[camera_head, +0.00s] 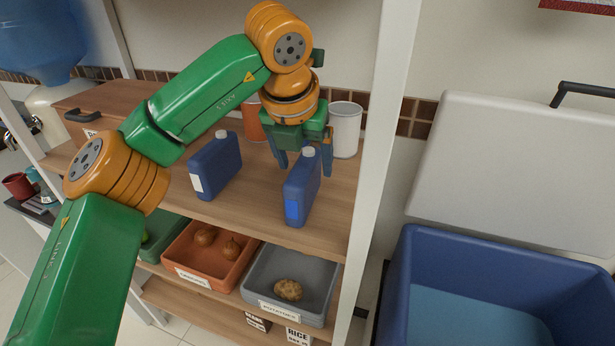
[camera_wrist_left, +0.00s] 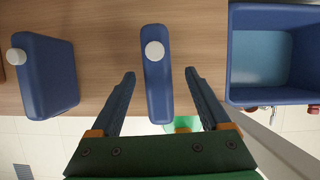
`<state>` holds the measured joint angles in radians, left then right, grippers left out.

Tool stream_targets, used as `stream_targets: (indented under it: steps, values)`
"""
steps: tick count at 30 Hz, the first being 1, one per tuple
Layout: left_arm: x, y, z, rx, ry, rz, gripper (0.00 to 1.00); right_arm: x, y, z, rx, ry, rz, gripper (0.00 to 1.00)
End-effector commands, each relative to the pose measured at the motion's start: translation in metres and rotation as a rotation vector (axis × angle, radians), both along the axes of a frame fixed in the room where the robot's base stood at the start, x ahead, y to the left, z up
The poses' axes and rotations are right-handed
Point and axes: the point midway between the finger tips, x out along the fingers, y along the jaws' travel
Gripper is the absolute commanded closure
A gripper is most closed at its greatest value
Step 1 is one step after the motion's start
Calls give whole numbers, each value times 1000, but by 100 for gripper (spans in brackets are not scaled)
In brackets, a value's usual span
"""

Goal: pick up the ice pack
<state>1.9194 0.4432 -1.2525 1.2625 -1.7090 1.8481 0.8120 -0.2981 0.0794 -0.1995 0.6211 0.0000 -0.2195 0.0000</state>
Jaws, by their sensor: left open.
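Two blue ice packs with white caps stand upright on the wooden shelf. The right-hand ice pack (camera_head: 301,195) is under my left gripper (camera_head: 304,163); the other ice pack (camera_head: 216,165) stands to its left. In the left wrist view the nearer ice pack (camera_wrist_left: 157,90) lies between the two spread fingers of my left gripper (camera_wrist_left: 159,74), with a gap on each side. The other ice pack (camera_wrist_left: 47,75) is outside the fingers at left. My left gripper is open and holds nothing. My right gripper is not in view.
An open blue cooler (camera_head: 400,290) stands right of the shelf, beyond a white post (camera_head: 382,130). A white cup (camera_head: 345,130) and an orange cup (camera_head: 250,118) stand behind. Orange (camera_head: 190,275) and grey (camera_head: 262,298) bins sit on the shelf below.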

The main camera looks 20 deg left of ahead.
Motion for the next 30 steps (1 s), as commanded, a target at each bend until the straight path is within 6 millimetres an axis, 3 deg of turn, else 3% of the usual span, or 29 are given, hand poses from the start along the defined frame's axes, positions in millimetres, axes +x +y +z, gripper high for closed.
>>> stream_targets:
  steps: [4,9,30]
  values:
    - [13,4,-23,1,6,2,20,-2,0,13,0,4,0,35]
    - [21,3,-45,0,1,-1,20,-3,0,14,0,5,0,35]
    - [22,3,-51,0,0,-1,20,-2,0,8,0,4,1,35]
